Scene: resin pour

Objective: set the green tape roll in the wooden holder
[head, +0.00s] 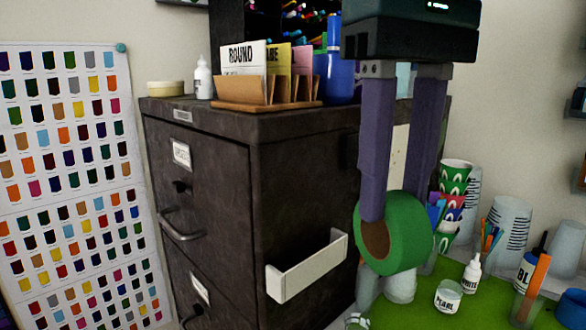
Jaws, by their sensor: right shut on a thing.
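The green tape roll (408,232) hangs from my right gripper (398,208), at the right of the cabinet and above the green mat. Its brown core faces left toward the camera. One purple finger lies over the roll's near side by the core, and the other passes behind it; the gripper is shut on the roll. A wooden holder (238,106) with slots stands on top of the dark cabinet, to the left of and higher than the roll. Cards stand in it, one reading ROUND. My left gripper is not in view.
The dark cabinet (305,190) has a cream tray (305,268) sticking out from its side. Cups, bottles and jars crowd the green mat (418,315) at right. A white bottle (203,78) and a blue container (336,80) flank the holder.

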